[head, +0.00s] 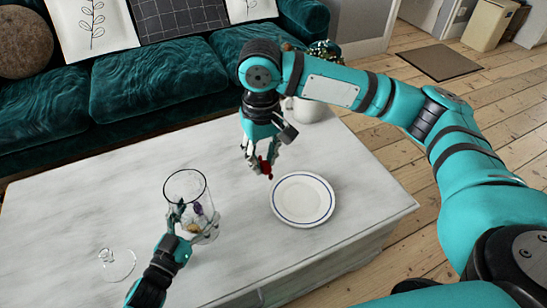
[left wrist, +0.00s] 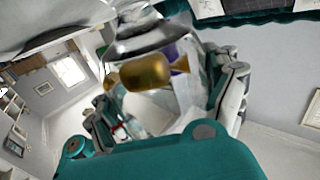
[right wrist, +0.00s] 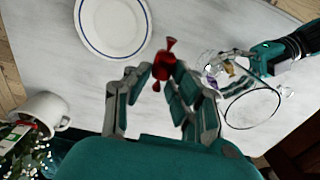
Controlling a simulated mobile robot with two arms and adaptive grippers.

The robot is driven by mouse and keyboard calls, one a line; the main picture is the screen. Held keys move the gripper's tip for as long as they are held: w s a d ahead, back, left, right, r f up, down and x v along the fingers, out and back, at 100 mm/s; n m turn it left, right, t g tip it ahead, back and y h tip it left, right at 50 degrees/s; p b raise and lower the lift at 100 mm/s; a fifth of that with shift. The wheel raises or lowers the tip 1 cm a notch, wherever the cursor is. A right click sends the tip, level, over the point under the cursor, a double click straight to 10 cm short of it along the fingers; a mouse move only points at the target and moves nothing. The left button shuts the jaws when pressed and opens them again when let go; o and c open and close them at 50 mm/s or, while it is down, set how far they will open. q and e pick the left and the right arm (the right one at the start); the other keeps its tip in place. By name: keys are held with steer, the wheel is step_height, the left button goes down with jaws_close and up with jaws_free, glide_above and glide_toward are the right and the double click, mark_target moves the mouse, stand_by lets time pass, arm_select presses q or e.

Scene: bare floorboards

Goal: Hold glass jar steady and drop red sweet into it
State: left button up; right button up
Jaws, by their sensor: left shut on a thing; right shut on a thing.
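The glass jar (head: 187,190) stands open on the white table, with a purple sweet (head: 197,208) and a gold sweet (left wrist: 146,72) inside. My left gripper (head: 185,222) is shut on the jar's lower part; the jar also shows in the right wrist view (right wrist: 252,106). My right gripper (head: 259,160) is shut on the red sweet (right wrist: 164,66), a wrapped sweet with twisted ends. It holds the sweet above the table, to the right of the jar and apart from it. The sweet also shows in the head view (head: 265,167).
A white plate with a blue ring (head: 303,199) lies empty right of the jar. A clear glass lid (head: 117,264) lies at the table's left front. A white mug (right wrist: 43,113) stands near the back edge, beside a plant (right wrist: 45,150). A teal sofa (head: 150,85) is behind.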

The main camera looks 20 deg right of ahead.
glide_toward(188, 170)
steer(key=s+f, duration=0.1)
steer(key=s, duration=0.2)
steer(key=shift+w+f, duration=0.15)
steer(key=shift+f, duration=2.95)
steer(key=o, duration=0.8)
steer(key=shift+o, duration=0.2)
steer(key=shift+r, duration=0.1)
step_height(188, 170, up, 12)
